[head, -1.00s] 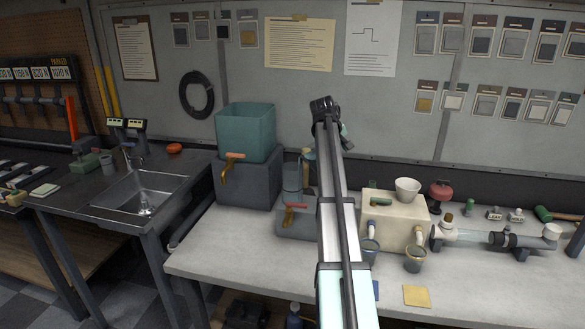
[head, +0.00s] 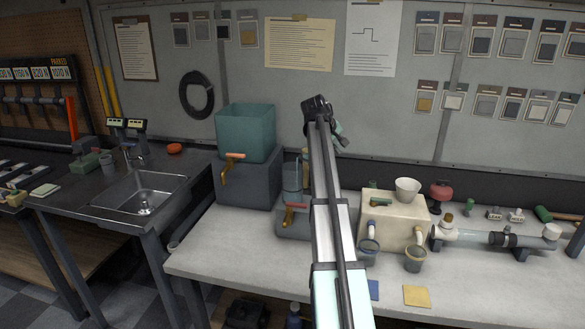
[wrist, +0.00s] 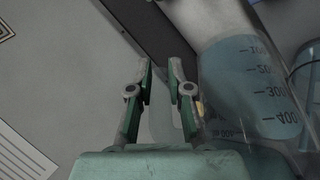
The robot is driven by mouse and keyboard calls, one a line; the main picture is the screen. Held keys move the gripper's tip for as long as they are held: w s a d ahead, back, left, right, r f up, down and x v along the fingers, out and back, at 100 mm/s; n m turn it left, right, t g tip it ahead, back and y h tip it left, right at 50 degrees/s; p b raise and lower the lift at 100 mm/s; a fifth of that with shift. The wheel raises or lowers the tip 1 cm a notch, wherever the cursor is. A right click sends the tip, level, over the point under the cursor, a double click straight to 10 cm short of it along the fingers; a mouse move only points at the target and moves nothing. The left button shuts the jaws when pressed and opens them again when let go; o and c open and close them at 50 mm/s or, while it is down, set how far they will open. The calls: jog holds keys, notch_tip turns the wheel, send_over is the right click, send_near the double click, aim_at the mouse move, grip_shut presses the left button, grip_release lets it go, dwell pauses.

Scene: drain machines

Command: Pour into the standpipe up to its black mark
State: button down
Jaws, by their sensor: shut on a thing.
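In the wrist view my gripper (wrist: 161,78) has its green fingers on both sides of a pale, see-through handle (wrist: 162,122). The handle appears to belong to the clear measuring jug (wrist: 245,80) just right of the fingers. The jug is marked 100 to 400 and shows blue-grey liquid behind the marks. In the head view my gripper (head: 339,137) is mostly hidden by my arm, above the back of the bench, and the jug cannot be made out. A clear upright tube (head: 291,178), possibly the standpipe, stands left of my arm. Its black mark cannot be made out.
A teal tank (head: 246,133) on a grey block (head: 245,182) stands left of the tube. Right of my arm are a cream box (head: 400,220) with a white cup (head: 407,190), small buckets (head: 414,260) and a clear horizontal pipe (head: 474,237). A sink (head: 140,195) is at left.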

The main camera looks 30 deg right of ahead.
jog(key=shift+w+a+r+h, duration=0.1)
jog(key=shift+a+r+h, duration=0.1)
jog(key=shift+r+h, duration=0.2)
jog(key=shift+w+a+r+h, duration=0.15)
jog(key=shift+r+h, duration=0.15)
jog(key=shift+r, duration=0.15)
dwell(0.8)
jog(key=shift+w+a+r+n+g+h, duration=0.15)
jog(key=shift+a+n+g+h, duration=0.25)
jog(key=shift+h, duration=0.4)
dwell(1.8)
jog(key=shift+w+a+r+h, duration=0.1)
jog(key=shift+a+r+h, duration=0.25)
jog(key=shift+r+h, duration=0.25)
dwell(1.1)
jog(key=shift+d, duration=0.1)
jog(key=shift+d+f+y, duration=0.2)
jog(key=shift+f+y, duration=0.15)
jog(key=shift+y, duration=0.15)
jog(key=shift+s+d+f+y, duration=0.35)
jog(key=shift+d+y, duration=0.2)
jog(key=shift+y, duration=0.25)
jog(key=shift+f+m+t+y, duration=0.3)
jog(key=shift+f+y, duration=0.1)
jog(key=shift+s, duration=0.1)
